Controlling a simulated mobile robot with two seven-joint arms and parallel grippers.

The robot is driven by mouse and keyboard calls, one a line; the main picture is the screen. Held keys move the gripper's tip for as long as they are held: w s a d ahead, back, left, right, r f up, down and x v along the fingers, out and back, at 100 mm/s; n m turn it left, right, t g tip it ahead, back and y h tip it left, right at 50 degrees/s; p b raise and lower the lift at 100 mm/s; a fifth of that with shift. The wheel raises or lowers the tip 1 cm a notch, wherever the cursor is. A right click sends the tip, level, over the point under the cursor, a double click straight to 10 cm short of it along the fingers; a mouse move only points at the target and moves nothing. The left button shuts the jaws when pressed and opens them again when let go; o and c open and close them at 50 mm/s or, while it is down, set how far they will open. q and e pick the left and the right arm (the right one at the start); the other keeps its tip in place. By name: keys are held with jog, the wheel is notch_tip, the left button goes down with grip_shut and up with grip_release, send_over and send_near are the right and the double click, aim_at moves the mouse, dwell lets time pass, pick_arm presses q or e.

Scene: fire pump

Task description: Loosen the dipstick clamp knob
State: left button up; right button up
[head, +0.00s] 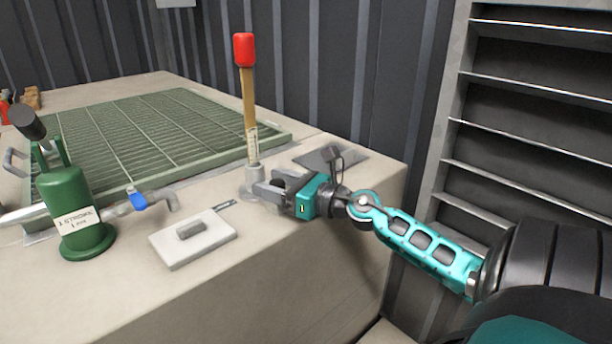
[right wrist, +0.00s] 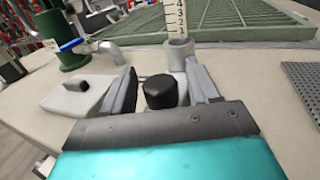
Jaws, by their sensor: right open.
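The dipstick (head: 249,100) stands upright, a wooden rod with a red top and a marked scale low down. Its foot sits in a grey socket (head: 253,176) on the pale worktop; the socket also shows in the right wrist view (right wrist: 179,50). The black clamp knob (right wrist: 160,92) is in the right wrist view, in front of the socket. My right gripper (head: 268,190) is at the socket. In the right wrist view its open fingers (right wrist: 162,84) stand on either side of the knob, with gaps visible. In the head view the gripper largely hides the knob. My left gripper is not in view.
A green hand pump (head: 66,205) with a blue-handled tap (head: 137,199) stands at left. A pale block with a grey grip (head: 192,240) lies on the worktop (head: 120,285). A green grate (head: 150,135) is behind. A dark plate (head: 340,163) lies right of the socket.

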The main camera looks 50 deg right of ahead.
jog(key=v, duration=1.1)
jog(key=shift+s, duration=0.25)
jog(key=shift+a, duration=0.1)
